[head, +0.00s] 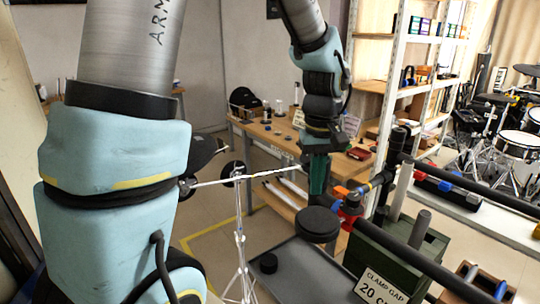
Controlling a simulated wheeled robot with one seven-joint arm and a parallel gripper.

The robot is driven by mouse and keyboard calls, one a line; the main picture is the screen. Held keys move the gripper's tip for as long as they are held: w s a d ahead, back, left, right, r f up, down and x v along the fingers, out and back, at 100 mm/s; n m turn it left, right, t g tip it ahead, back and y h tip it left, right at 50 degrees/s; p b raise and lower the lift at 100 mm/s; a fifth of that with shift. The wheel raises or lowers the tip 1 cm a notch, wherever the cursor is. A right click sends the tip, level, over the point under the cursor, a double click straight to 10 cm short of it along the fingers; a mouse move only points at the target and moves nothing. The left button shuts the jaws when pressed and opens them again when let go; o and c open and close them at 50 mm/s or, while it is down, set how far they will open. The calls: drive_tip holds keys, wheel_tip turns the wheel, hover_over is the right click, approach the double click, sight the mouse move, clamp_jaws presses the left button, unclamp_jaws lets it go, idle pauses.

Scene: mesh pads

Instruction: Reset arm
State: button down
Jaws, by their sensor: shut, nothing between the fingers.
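My arm (110,160) fills the left side of the head view, and its forearm comes down from the top centre. My gripper (318,188) points down near the middle, its green fingers together with nothing seen between them. It hangs above a round black pad (318,224) and to the left of the red and blue clamp pieces (350,208). Whether the fingers touch anything cannot be told from this view.
A white tripod stand (240,250) carries a thin rod (250,176) across to the gripper's left. A grey tray (310,278) lies below. Black bars (430,265) and a green box (400,250) crowd the right. A wooden workbench (265,135) and white shelves (395,75) stand behind.

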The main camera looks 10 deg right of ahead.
drive_tip(key=a+f+t, duration=0.1)
drive_tip(key=a+f, duration=0.1)
drive_tip(key=a, duration=2.2)
drive_tip(key=shift+w+f+m+t, duration=0.15)
drive_tip(key=shift+w+m+t, duration=0.15)
drive_tip(key=shift+w+m, duration=0.1)
drive_tip(key=shift+a, duration=0.1)
